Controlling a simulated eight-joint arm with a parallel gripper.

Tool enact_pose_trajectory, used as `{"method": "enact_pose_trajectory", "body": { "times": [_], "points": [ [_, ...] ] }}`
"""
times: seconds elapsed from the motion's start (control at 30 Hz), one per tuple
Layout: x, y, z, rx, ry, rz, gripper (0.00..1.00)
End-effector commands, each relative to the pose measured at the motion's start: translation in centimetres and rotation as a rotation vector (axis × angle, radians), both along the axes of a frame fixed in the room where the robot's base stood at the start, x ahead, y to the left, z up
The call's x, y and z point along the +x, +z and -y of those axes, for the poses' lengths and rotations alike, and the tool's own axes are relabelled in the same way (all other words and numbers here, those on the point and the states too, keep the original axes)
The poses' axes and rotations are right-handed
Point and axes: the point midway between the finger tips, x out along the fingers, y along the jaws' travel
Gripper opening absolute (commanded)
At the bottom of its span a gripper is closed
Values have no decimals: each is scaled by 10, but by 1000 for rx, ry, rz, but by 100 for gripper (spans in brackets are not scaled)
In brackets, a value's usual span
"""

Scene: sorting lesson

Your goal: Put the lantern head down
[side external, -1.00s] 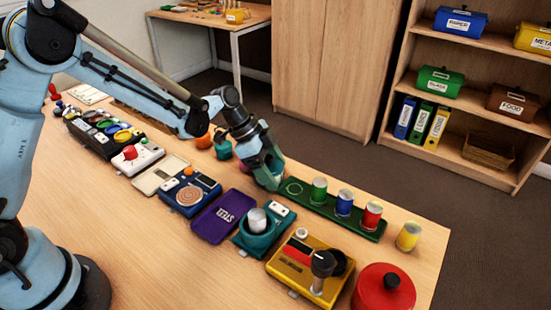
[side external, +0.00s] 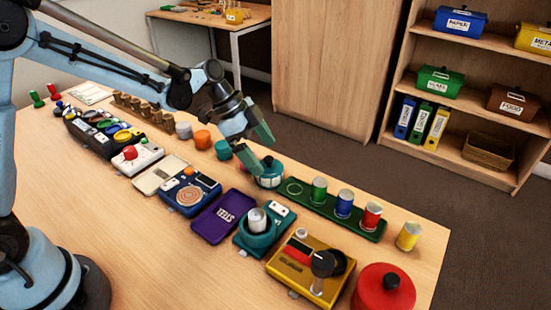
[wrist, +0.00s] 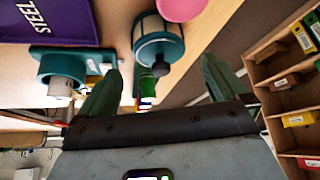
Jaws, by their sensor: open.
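The lantern head (side external: 269,173), teal with cream panels, stands on the table by the left end of the green tray (side external: 330,208). It looks upright. In the wrist view the lantern head (wrist: 158,42) shows with a dark knob towards the gripper. My gripper (side external: 257,147) is open and empty, just above and to the left of the lantern head, with the fingers apart. In the wrist view my gripper (wrist: 160,68) has a finger to each side of the knob, and neither appears to touch it.
The green tray holds several coloured cylinders. A purple STEEL plate (side external: 222,216) and a teal holder with a metal cylinder (side external: 257,221) stand in front. A yellow box (side external: 305,270) and a red round pot (side external: 383,291) are at the near right. The table's front left is clear.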

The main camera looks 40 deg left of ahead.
Motion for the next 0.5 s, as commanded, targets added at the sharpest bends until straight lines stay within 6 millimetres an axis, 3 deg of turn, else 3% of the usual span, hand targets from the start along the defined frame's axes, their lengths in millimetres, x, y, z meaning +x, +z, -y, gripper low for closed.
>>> {"method": "enact_pose_trajectory", "body": {
  "times": [0.2,0.5],
  "points": [
    [-8,34,-19,-1,2,0,100],
    [-16,56,-29,6,28,-5,100]
  ]
}}
